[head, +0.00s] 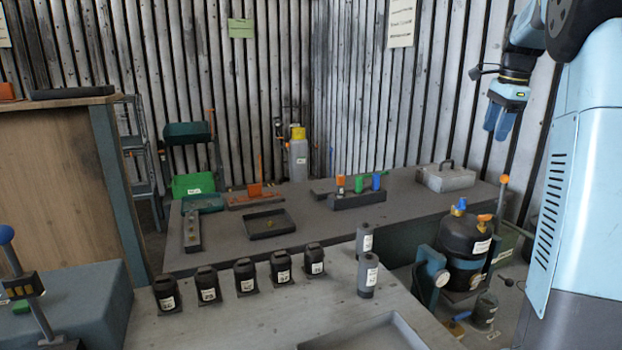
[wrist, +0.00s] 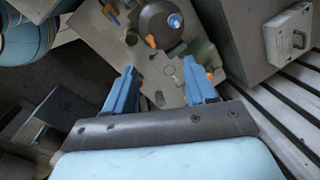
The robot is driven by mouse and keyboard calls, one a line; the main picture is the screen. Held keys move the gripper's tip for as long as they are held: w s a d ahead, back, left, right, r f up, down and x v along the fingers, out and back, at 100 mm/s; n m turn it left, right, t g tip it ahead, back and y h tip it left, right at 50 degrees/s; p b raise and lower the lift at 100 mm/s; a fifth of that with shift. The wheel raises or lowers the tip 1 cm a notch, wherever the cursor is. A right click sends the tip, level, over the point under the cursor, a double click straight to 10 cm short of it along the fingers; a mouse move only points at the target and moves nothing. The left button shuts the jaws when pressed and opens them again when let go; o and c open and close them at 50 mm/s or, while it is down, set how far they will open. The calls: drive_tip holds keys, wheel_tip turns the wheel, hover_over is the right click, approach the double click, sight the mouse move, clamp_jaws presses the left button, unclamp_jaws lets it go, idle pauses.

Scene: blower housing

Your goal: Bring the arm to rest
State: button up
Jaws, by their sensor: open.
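My gripper (head: 499,121) hangs at the upper right of the head view, its blue fingers pointing down. In the wrist view my gripper (wrist: 160,88) shows two blue fingers spread apart with nothing between them. It is in the air, apart from the benches. Below it in the head view is a black rounded housing (head: 463,238) with a blue knob and an orange knob on top. This housing also shows in the wrist view (wrist: 150,25), beyond the fingertips.
A grey bench (head: 330,225) carries a toolbox (head: 445,177), a shallow tray (head: 268,224) and coloured-top pieces. The nearer bench (head: 240,315) has several labelled black containers (head: 245,276) and two grey cylinders (head: 367,275). A corrugated wall (head: 270,90) stands behind. Air around my gripper looks clear.

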drive_tip(key=s+a+f+n+t, duration=0.2)
drive_tip(key=s+a+n, duration=0.8)
drive_tip(key=s+a, duration=0.55)
drive_tip(key=s+a+f+n, duration=0.3)
drive_tip(key=s+f+n, duration=0.1)
drive_tip(key=s, duration=0.4)
drive_tip(key=s+a+f+n+t, duration=0.1)
drive_tip(key=s+a+f+n, duration=0.2)
drive_tip(key=s+f, duration=0.3)
drive_tip(key=shift+s+a+f+n, duration=0.15)
drive_tip(key=shift+s+a+n, duration=0.25)
drive_tip(key=shift+s+n, duration=0.55)
idle(0.4)
